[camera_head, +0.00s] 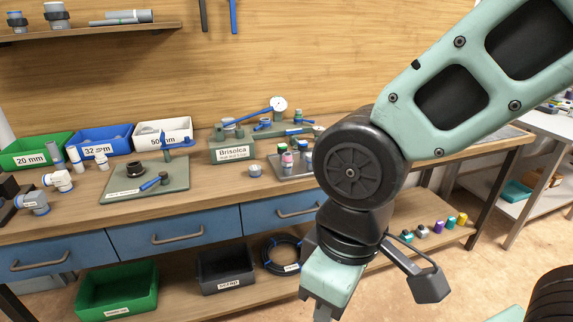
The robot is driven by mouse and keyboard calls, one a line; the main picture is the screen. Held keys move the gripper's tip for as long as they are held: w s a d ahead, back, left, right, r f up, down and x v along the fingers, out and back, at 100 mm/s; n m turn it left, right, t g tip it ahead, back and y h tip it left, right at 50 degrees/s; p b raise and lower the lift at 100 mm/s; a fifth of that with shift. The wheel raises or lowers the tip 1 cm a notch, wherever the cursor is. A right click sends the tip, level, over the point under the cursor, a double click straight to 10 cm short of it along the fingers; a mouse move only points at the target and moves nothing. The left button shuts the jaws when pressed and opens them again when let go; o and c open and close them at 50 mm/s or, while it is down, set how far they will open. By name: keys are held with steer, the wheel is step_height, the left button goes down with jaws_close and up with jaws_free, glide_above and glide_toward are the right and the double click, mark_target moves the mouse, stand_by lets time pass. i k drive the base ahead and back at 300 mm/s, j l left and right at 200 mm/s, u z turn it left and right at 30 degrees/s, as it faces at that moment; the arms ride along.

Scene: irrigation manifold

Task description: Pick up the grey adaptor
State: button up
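A small grey fitting (255,170) stands on the wooden workbench, left of a grey tray. It may be the grey adaptor, but it is too small to be sure. Other grey fittings sit at the bench's left end, including a grey and blue one (33,202). My gripper (328,288) hangs in front of the bench, below the benchtop in the picture and right of the small grey fitting, apart from it. Its lower end is cut off by the frame edge, so its fingertips and anything between them are hidden.
A grey board (118,190) carries a black ring and a blue-handled tool. The grey tray (281,174) holds small coloured bottles. Green, blue and white bins (163,133) line the back. Below are drawers (176,232) and a shelf with a green crate (117,291).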

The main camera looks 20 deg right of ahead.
mark_target(288, 162)
steer(key=i+j+z, duration=0.3)
steer(key=i, duration=0.35)
steer(key=i+j+z, duration=0.3)
steer(key=i+j, duration=0.25)
steer(key=j, duration=0.1)
